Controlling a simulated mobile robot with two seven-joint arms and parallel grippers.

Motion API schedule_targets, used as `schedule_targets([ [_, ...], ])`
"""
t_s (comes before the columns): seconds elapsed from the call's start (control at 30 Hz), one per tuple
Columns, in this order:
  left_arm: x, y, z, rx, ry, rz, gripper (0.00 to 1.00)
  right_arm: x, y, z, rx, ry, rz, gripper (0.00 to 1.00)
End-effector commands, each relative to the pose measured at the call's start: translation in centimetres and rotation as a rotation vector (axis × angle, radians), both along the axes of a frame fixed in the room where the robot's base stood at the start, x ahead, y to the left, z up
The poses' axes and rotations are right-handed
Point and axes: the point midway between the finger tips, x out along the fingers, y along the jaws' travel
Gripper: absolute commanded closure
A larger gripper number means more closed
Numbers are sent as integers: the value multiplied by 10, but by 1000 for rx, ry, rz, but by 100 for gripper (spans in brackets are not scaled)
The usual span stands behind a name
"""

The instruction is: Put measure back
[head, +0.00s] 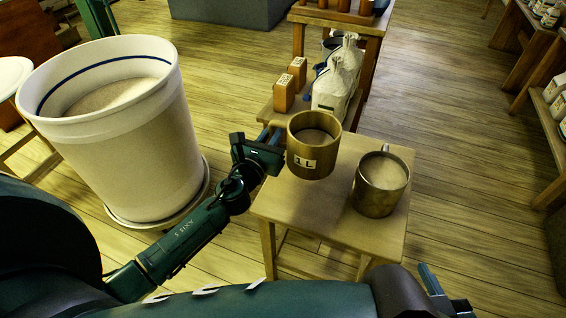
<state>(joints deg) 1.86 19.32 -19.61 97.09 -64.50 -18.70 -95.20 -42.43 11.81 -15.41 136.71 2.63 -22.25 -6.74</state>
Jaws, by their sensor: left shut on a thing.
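A brass-coloured measure (313,158) marked "1 L" is upright at the back left of a small wooden table (322,215). Pale contents show inside it. My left gripper (276,143) is shut on its left side, where a handle would be largely hidden. I cannot tell whether its base touches the table. A second metal measure (378,190) with a handle, also holding pale contents, stands on the right of the table. My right gripper (440,288) is at the bottom right edge, partly cut off, away from both measures.
A large white tub (130,150) with a blue inner line and pale contents stands at the left. Behind the table, a low wooden shelf (305,110) holds white bags (333,90) and orange boxes (284,92). Shelves with goods line the right edge. Floor to the table's right is clear.

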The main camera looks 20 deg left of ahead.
Motion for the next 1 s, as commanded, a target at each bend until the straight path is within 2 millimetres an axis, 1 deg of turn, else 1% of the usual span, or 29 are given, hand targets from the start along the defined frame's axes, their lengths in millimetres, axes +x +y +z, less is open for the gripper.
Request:
schedule_targets([
  [0.03, 0, -1, -12, -6, -3, 0, 100, 1, 2, -12, -13, 0, 10, 64],
  [0.17, 0, 0, -19, -3, -5, 0, 100, 4, 3, -12, -21, -39, 15, 64],
  [0.3, 0, 0, -39, -4, -3, 1, 100, 9, 5, -20, -31, -97, 24, 64],
  [0.4, 0, 0, -50, -5, -4, 0, 100, 11, 7, -19, -27, -172, 28, 64],
  [0.5, 0, 0, -55, -4, -5, 0, 100, 13, 9, -15, -23, -219, 32, 64],
  [0.63, 0, 0, -53, -3, -5, 0, 100, 13, 9, -11, -20, -232, 33, 64],
  [0.77, 0, 0, -53, -3, -5, 0, 100, 13, 9, -11, -21, -231, 32, 64],
  [0.9, 0, 0, -58, -3, -5, 0, 100, 13, 9, -13, -19, -248, 34, 64],
  [0.93, 0, 0, -59, 0, -1, 0, 84, 13, 10, -12, -20, -251, 36, 64],
  [1.0, 0, 0, -58, 0, -1, 0, 79, 13, 10, -11, -19, -250, 36, 64],
])
